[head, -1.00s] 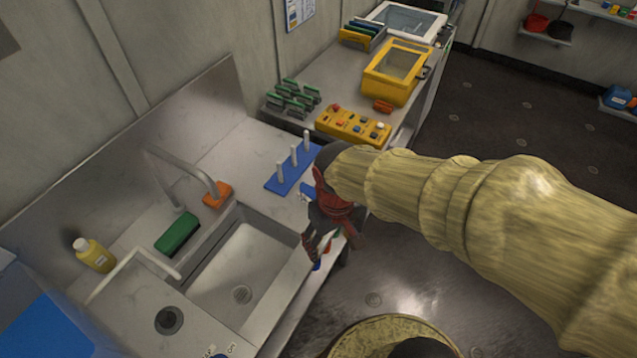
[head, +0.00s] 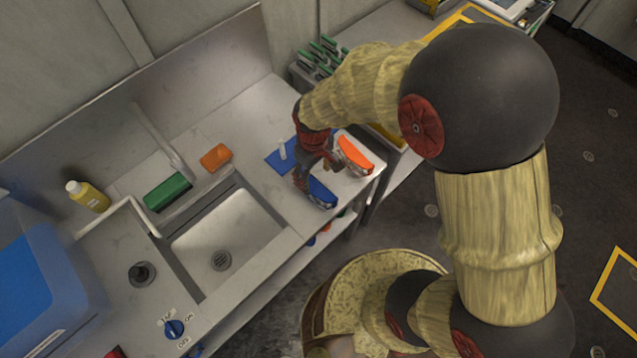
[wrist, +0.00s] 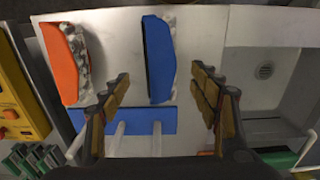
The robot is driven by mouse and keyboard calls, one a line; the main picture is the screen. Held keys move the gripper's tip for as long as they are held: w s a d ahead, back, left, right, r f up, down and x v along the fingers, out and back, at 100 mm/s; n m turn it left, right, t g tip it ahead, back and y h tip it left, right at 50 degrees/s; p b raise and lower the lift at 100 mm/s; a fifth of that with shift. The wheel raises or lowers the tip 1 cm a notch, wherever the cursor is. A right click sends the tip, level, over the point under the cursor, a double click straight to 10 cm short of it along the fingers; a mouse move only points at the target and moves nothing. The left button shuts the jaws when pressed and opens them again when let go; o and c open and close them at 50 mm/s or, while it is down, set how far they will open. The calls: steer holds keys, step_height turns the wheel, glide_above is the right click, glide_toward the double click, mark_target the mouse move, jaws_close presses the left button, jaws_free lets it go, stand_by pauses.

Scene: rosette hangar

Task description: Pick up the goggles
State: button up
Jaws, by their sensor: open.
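Two pieces shaped like goggles lie on the metal counter, one with an orange body (head: 356,154) and one with a blue body (head: 322,194). In the wrist view the orange goggles (wrist: 60,62) lie at left, outside my fingers, and the blue goggles (wrist: 157,60) lie ahead, in line with the gap between them. Clear, crinkled-looking parts show along their right sides. My gripper (wrist: 160,76) is open and empty, above the counter. In the head view my gripper (head: 317,172) is over the counter beside both goggles and partly hides the area.
A blue peg rack (wrist: 140,121) with white upright pegs lies close under my fingers. The sink (head: 226,240) is left of the goggles, with a green sponge (head: 167,192) and an orange block (head: 215,157) behind it. The counter's front edge is close to the goggles.

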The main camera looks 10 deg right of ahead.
mark_target(315, 186)
steer(key=shift+s+a+f, duration=0.1)
steer(key=shift+f, duration=1.15)
step_height(315, 186, down, 5)
steer(key=shift+b, duration=0.45)
steer(key=c, duration=1.3)
